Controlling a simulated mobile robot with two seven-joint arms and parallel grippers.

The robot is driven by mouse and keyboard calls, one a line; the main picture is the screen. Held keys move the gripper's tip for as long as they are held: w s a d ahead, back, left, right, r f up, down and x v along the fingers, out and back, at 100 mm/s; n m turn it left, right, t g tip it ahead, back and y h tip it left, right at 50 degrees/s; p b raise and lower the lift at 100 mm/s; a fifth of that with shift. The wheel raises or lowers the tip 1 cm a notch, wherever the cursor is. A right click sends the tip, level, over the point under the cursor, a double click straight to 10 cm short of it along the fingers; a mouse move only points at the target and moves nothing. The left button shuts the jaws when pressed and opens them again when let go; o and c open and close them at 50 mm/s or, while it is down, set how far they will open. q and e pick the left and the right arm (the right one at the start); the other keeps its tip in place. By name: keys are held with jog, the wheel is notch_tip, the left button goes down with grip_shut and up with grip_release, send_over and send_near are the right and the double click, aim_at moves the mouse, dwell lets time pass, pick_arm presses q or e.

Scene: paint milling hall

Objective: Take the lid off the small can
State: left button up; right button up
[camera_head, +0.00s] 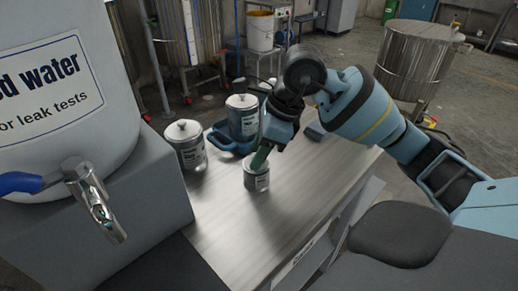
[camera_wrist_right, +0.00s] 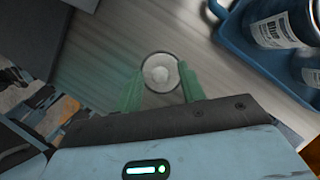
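The small can (camera_head: 257,182) stands upright on the metal table, with a label on its side. In the right wrist view its round lid (camera_wrist_right: 159,72) shows from above, with a pale knob in the middle. My right gripper (camera_head: 260,160) points down at the can from above, and its green finger partly hides the can's top. In the right wrist view the gripper's two green fingers are apart, one on each side of the lid, with nothing held. Whether they touch it I cannot tell. My left gripper is not in view.
A larger can (camera_head: 187,147) stands left on the table (camera_head: 228,222). Another can (camera_head: 242,117) stands in a blue tray (camera_head: 222,141) behind the small can; the tray also shows in the wrist view (camera_wrist_right: 236,42). A water container with a tap (camera_head: 92,200) is at left. The table's front is clear.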

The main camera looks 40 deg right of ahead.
jog(key=v, duration=0.8)
jog(key=shift+p, duration=0.3)
jog(key=shift+f, duration=0.1)
